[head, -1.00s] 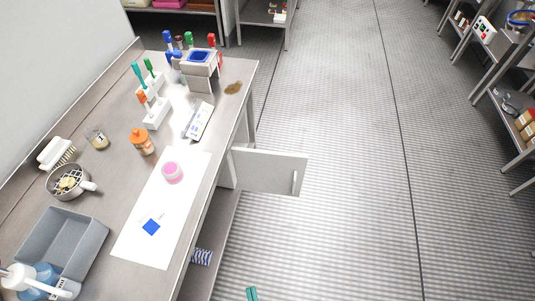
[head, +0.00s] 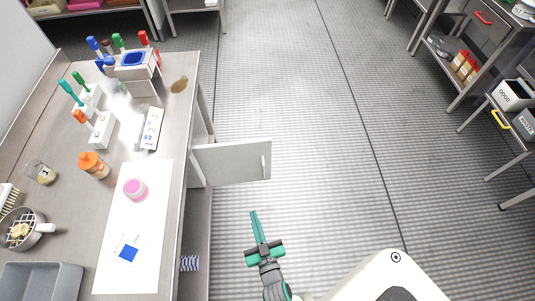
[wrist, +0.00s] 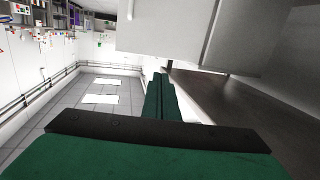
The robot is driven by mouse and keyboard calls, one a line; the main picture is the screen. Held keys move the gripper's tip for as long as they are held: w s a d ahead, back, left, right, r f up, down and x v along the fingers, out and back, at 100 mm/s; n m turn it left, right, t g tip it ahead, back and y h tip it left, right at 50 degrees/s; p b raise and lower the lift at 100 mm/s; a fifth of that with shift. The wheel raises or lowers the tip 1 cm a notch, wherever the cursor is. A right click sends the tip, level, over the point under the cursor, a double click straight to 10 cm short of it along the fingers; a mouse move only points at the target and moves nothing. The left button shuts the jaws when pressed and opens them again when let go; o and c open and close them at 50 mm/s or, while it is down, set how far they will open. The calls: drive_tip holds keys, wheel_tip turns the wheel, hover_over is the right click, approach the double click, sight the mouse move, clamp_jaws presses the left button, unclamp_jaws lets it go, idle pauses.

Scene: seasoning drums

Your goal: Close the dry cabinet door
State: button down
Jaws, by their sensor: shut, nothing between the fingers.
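The dry cabinet door (head: 232,163) is a pale panel with a vertical handle (head: 263,167) near its free edge. In the head view it stands open, sticking out to the right from under the steel bench. A large pale panel (wrist: 177,27), which looks like the door, fills the upper middle of the wrist view. My gripper (head: 257,226) has green fingers pressed together, with nothing between them. In the head view it is below and in front of the door, apart from it, pointing towards it. Its fingers (wrist: 159,98) also show in the wrist view.
The steel bench (head: 182,110) on the left holds a white mat (head: 112,262), a grey tray (head: 70,285), a pan, an orange-capped bottle and racks of coloured tools. Steel shelves stand at the right. The grey floor (head: 300,100) between is clear.

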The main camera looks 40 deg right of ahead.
sight(266, 147)
drive_tip(key=w+d+f+m+h, duration=0.1)
drive_tip(key=w+d+f, duration=0.1)
drive_tip(key=w+d, duration=0.4)
drive_tip(key=w+d+f+m+h, duration=0.1)
drive_tip(key=w+d+f+h, duration=0.15)
drive_tip(key=d, duration=0.65)
drive_tip(key=shift+y, duration=0.35)
drive_tip(key=x, duration=1.4)
drive_tip(key=shift+w+a+r, duration=0.15)
drive_tip(key=shift+w+r, duration=0.1)
drive_tip(key=shift+r, duration=0.1)
drive_tip(key=shift+w, duration=0.2)
